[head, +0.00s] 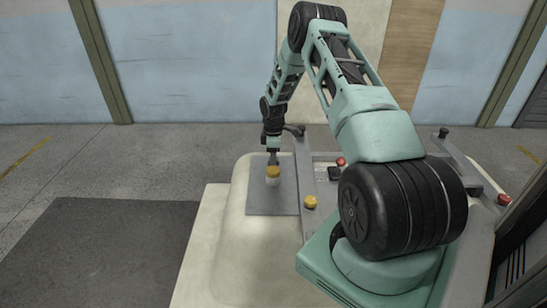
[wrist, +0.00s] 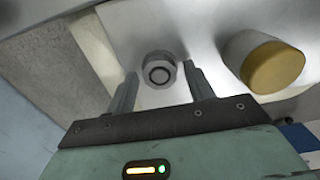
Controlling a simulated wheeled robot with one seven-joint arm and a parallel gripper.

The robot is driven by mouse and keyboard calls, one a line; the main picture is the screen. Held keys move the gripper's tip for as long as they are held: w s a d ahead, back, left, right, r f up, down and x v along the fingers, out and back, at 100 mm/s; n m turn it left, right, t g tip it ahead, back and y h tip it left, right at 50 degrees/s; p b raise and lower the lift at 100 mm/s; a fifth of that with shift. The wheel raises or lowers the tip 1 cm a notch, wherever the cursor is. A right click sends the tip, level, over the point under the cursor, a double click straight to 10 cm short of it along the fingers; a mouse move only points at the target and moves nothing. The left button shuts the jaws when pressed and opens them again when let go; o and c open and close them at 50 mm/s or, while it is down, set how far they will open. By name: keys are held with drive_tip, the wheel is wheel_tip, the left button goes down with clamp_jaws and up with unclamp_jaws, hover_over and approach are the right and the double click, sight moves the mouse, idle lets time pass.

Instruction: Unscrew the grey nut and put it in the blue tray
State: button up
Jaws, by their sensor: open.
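The grey nut (wrist: 158,68) shows in the wrist view as a short round grey piece with a dark ring in its face. My gripper (wrist: 162,77) is open, with one finger on each side of the nut and a visible gap to both. In the head view my gripper (head: 273,158) points down over the grey plate, just behind a yellow-capped white piece (head: 273,178); I cannot make out the nut there. A small blue patch (wrist: 299,137) shows at the right edge of the wrist view; I cannot tell whether it is the blue tray.
The yellow-topped piece (wrist: 273,67) stands close right of my fingers in the wrist view. The grey plate (head: 263,203) lies on the pale shell (head: 240,255). Another yellow knob (head: 310,202) and a red knob (head: 341,161) are to the right, beside a grey rail (head: 304,175).

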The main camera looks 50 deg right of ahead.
drive_tip(key=shift+c, duration=0.3)
drive_tip(key=c, duration=0.9)
drive_tip(key=n, duration=0.4)
drive_tip(key=n+p, duration=0.1)
drive_tip(key=n, duration=0.2)
drive_tip(key=shift+n, duration=0.3)
drive_tip(key=n+p, duration=0.1)
drive_tip(key=n, duration=0.4)
drive_tip(key=shift+n, duration=0.4)
drive_tip(key=o, duration=1.1)
drive_tip(key=shift+c, duration=0.6)
